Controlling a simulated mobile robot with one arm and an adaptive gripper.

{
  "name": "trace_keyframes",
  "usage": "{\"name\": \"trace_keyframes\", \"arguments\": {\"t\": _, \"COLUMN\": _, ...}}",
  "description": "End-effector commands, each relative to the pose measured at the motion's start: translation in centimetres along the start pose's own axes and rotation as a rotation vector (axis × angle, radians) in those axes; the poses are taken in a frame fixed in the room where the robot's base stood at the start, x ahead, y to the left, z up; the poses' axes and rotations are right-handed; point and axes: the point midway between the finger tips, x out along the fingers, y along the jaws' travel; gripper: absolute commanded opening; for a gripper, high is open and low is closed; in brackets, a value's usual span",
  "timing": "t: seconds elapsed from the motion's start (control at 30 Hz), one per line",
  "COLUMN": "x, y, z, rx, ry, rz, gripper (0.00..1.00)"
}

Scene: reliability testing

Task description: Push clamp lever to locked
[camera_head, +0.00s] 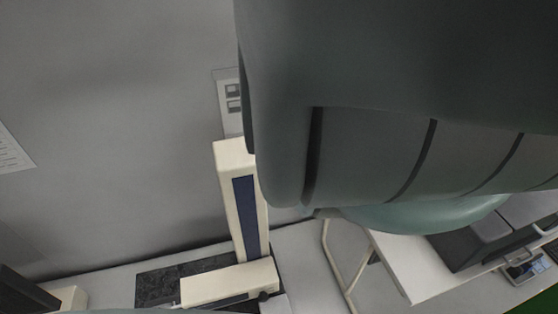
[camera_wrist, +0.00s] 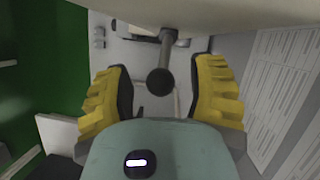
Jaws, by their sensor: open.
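A clamp lever shows in the wrist view as a grey rod ending in a dark round knob (camera_wrist: 160,81). The rod comes down from the upper middle, below a pale cream housing (camera_wrist: 195,14). My gripper (camera_wrist: 161,66) is open, with a yellow ribbed finger on each side of the knob. Gaps show between the knob and both fingers, so it does not look gripped. I cannot tell whether the palm touches the knob. In the head view my own arm covers much of the right side, and neither the gripper nor its contact with the lever can be made out.
In the head view a cream column with a blue strip (camera_head: 246,215) stands by a cream block (camera_head: 228,284) and a dark stone slab (camera_head: 158,285). A white table (camera_head: 410,268) stands at lower right. A wall panel (camera_head: 229,103) is partly hidden by my arm.

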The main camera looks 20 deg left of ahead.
Motion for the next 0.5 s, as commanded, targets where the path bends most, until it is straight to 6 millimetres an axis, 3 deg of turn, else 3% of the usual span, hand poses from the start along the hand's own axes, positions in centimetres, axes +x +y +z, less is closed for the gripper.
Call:
{"name": "trace_keyframes", "arguments": {"t": 0.37, "x": 0.18, "y": -0.08, "z": 0.01, "rx": -0.001, "ry": 0.001, "rz": -0.003, "gripper": 0.56}}
{"name": "trace_keyframes", "arguments": {"t": 0.4, "x": 0.19, "y": -0.07, "z": 0.01, "rx": -0.001, "ry": 0.001, "rz": -0.002, "gripper": 0.61}}
{"name": "trace_keyframes", "arguments": {"t": 0.5, "x": 0.18, "y": -0.07, "z": 0.0, "rx": -0.001, "ry": 0.001, "rz": -0.002, "gripper": 0.51}}
